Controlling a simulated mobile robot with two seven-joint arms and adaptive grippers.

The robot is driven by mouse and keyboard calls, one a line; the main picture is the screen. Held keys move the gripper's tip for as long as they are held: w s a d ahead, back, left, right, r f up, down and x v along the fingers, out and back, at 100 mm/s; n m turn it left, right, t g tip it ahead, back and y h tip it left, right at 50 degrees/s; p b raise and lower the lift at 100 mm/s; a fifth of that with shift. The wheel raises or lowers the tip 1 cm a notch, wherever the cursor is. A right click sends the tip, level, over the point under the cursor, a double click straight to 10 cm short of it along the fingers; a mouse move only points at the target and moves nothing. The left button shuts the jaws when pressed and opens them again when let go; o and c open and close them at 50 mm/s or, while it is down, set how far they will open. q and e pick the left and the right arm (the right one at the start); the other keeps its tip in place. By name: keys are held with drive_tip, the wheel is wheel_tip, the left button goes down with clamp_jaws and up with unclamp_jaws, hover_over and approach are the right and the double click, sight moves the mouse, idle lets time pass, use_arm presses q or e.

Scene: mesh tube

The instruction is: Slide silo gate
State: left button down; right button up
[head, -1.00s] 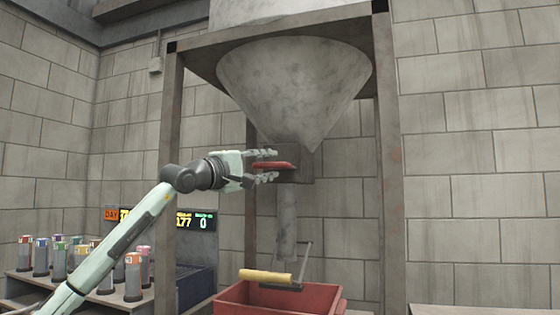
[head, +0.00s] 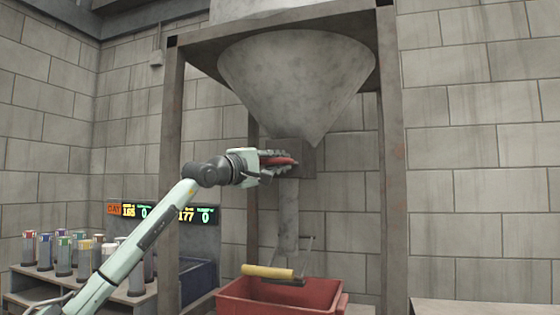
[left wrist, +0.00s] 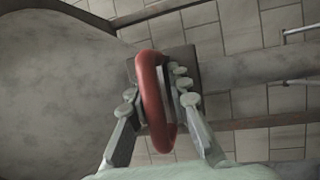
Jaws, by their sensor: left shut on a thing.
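The silo (head: 298,85) is a grey cone held in a metal frame, with a square gate box (head: 309,158) at its bottom and a spout (head: 288,215) below. A red gate handle (head: 283,161) sticks out of the left side of the box. My left gripper (head: 277,160) is at the handle, with its fingers closed around it. In the left wrist view the red handle (left wrist: 152,95) is a loop between the two fingers of my left gripper (left wrist: 158,100). The gate plate inside the box is hidden. My right gripper is not in view.
A red bin (head: 270,301) stands under the spout, with a yellow-gripped bar (head: 268,271) above it. Frame posts (head: 172,160) stand on both sides. Several capped cylinders (head: 64,255) sit on a bench at the left, near a lit display (head: 165,213).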

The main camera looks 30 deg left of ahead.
sight(277, 162)
use_arm(q)
drive_tip(key=shift+s+r, duration=0.25)
drive_tip(key=shift+r, duration=0.2)
drive_tip(key=shift+s+f+b, duration=0.1)
drive_tip(key=shift+s+b, duration=0.15)
drive_tip(key=shift+b, duration=0.05)
drive_tip(key=shift+s+d, duration=0.15)
drive_tip(key=shift+s, duration=0.25)
drive_tip(key=shift+s+r, duration=0.2)
drive_tip(key=shift+s, duration=0.15)
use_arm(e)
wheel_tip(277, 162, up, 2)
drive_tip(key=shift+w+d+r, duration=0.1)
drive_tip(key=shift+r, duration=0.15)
use_arm(q)
drive_tip(key=c, duration=1.6)
unclamp_jaws()
drive_tip(key=shift+d, duration=0.1)
drive_tip(key=shift+o, duration=0.2)
drive_tip(key=shift+f, duration=0.2)
